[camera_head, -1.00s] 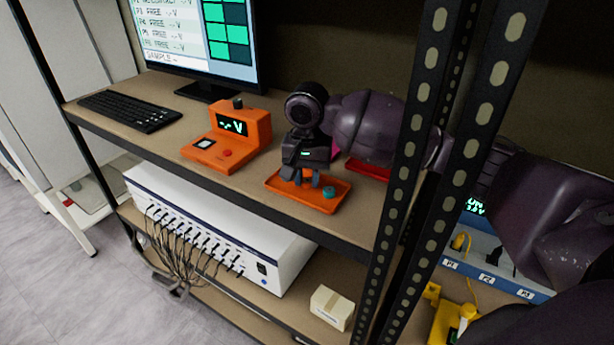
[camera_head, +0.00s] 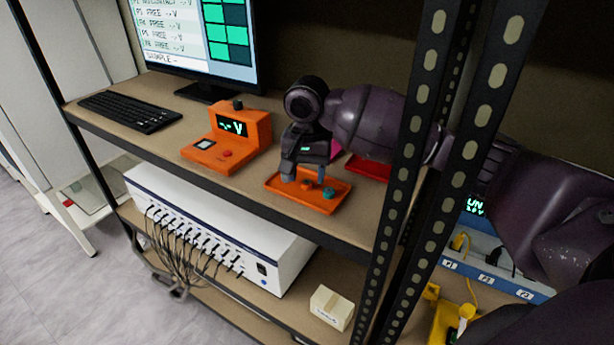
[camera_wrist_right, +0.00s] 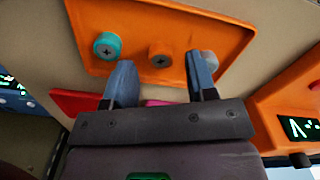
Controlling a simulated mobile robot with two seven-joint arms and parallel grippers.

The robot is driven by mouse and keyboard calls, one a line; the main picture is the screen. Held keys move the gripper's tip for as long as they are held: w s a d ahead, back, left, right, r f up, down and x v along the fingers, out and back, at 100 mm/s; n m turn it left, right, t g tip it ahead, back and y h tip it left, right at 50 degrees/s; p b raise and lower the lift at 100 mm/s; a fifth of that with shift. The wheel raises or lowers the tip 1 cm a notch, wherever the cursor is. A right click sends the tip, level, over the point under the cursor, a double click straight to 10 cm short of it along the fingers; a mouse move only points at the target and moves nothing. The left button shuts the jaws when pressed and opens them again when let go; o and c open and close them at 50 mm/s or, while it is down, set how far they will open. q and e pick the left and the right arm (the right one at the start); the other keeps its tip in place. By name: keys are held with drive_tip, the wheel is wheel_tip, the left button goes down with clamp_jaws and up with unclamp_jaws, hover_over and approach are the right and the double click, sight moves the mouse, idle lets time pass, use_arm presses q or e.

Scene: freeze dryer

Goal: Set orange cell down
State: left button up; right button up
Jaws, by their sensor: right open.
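The orange cell (camera_head: 307,186) stands in the orange tray (camera_head: 331,206) on the upper shelf, beside a teal cell (camera_head: 329,193). My right gripper (camera_head: 303,177) is open just above the tray, its fingers apart on either side of the orange cell. In the right wrist view the orange cell (camera_wrist_right: 160,55) shows its round end with a dark cross mark, beyond and between the blue-grey fingertips (camera_wrist_right: 162,70). The teal cell (camera_wrist_right: 107,46) is to its left there, near the left fingertip. My left gripper is not in view.
An orange meter (camera_head: 240,130) stands left of the tray, with a keyboard (camera_head: 128,110) and monitor behind. A red tray (camera_head: 368,170) is partly hidden behind my right arm. Perforated black rack posts (camera_head: 425,130) cross in front of that arm.

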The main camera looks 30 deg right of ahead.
sight(307, 182)
wheel_tip(307, 182, up, 11)
drive_tip(key=p, duration=0.1)
drive_tip(key=shift+f, duration=0.1)
idle(0.5)
